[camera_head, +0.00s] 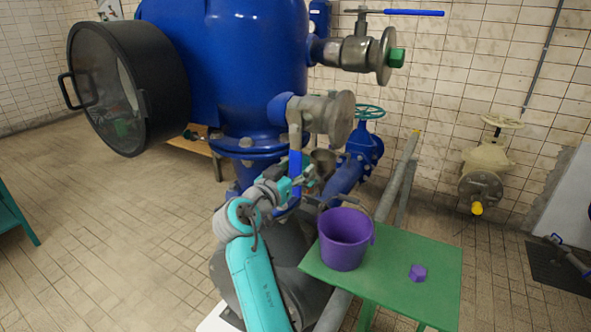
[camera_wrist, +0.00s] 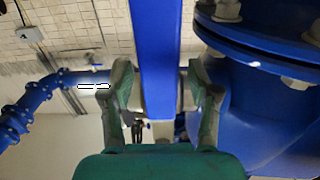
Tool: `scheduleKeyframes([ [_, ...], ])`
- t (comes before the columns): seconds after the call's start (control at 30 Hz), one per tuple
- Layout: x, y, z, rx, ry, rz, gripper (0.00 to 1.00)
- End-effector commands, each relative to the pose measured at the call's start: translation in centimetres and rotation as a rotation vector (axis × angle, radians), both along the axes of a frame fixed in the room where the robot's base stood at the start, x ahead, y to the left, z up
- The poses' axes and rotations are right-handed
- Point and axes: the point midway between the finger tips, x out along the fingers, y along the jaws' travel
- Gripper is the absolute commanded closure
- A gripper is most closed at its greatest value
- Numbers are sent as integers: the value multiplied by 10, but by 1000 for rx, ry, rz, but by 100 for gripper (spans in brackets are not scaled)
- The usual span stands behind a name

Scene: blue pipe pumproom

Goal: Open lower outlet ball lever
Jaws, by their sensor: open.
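The lower outlet ball valve (camera_head: 328,115) is a grey metal body with a round flange on the blue vessel. Its blue lever (camera_head: 295,163) hangs straight down from the valve. In the wrist view the lever (camera_wrist: 160,45) runs down the middle of the picture, between the fingers. My gripper (camera_head: 305,178) is at the lower part of the lever. In the wrist view its two green-grey fingers (camera_wrist: 161,80) are spread, one on each side of the lever, with gaps to it.
A green table (camera_head: 430,250) holds a purple bucket (camera_head: 345,243) and a small purple block (camera_head: 418,272), just right of my arm. An upper valve with a level blue lever (camera_head: 415,12) is above. A blue flanged pipe (camera_head: 345,175) passes behind my gripper.

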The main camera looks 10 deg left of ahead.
Motion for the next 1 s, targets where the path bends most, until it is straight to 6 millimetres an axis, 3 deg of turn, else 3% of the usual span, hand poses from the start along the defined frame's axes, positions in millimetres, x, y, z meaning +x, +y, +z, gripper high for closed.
scheduleKeyframes([
  [0.1,0,0,0,0,0,0,42],
  [0.33,0,0,0,0,0,0,100],
  [0.73,-2,-4,1,-30,10,-1,100],
  [1.0,-7,-20,2,-174,63,-2,100],
])
